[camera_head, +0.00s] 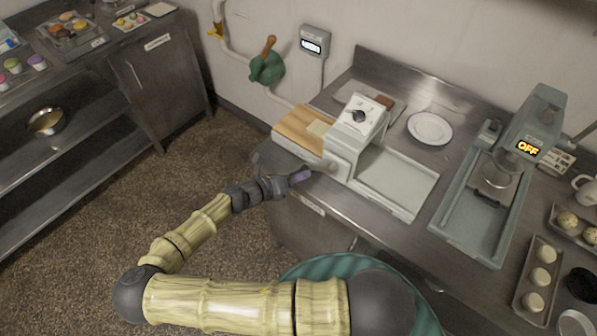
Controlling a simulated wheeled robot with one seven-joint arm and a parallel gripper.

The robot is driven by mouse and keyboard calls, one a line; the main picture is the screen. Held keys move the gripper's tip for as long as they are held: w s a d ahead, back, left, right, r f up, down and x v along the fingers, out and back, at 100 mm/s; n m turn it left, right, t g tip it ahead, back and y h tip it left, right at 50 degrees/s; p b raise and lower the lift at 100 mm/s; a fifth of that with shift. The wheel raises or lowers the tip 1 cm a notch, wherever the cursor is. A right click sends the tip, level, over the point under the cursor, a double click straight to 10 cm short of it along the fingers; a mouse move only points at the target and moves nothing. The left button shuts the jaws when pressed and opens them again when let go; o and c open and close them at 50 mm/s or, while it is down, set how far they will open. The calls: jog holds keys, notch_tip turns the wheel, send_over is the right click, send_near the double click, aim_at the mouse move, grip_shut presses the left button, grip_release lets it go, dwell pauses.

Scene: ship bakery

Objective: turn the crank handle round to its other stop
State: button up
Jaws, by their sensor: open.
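A green fitting (267,70) is mounted on the wall at the upper middle, beside the pipe. A brown wooden handle (269,45) sticks up from it, leaning slightly right; it looks like the crank handle. My gripper (300,177) is at the front left edge of the steel counter, below and right of the handle and well apart from it. It points right, is open, and holds nothing that I can see. The gap between its fingers is hard to make out.
A grey display box (315,41) is on the wall right of the handle. A pipe (227,45) runs beside it. Floor at the left is clear.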

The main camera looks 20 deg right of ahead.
jog(key=shift+w+d+f, duration=0.15)
jog(key=shift+w+d, duration=0.05)
jog(key=shift+d, duration=0.3)
jog(key=shift+c, duration=0.4)
grip_shut()
